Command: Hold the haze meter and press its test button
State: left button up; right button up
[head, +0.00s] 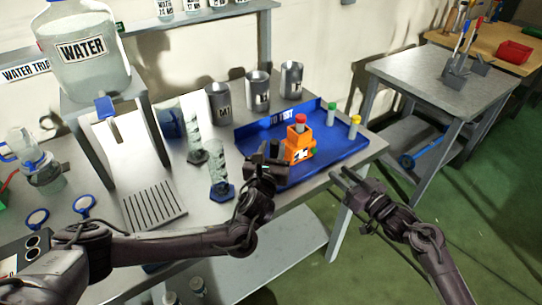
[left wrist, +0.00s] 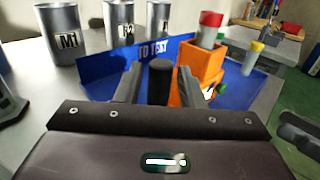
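The orange haze meter (head: 299,146) stands upright in the blue tray, with a red-capped vial (head: 300,122) in its top. A small green part (head: 313,152) shows on its right side; I cannot tell if this is the test button. In the left wrist view the meter (left wrist: 203,66) is just right of my fingers. My left gripper (head: 268,154) is open beside the meter's left side, its fingers apart. A dark upright cylinder (left wrist: 159,80) shows between them; I cannot tell what it is. My right gripper (head: 344,178) is open and empty, off the table's front right edge.
The blue tray (head: 258,133), marked TO TEST, also holds a green-capped vial (head: 331,114) and a yellow-capped vial (head: 354,127). Several metal cups stand behind it. Glass cylinders (head: 219,170) on blue bases stand to the left. Floor is free on the right.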

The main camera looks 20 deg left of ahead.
aim_at(275, 140)
pick_arm(q)
jog(key=shift+w+a, duration=0.1)
jog(key=shift+w, duration=2.25)
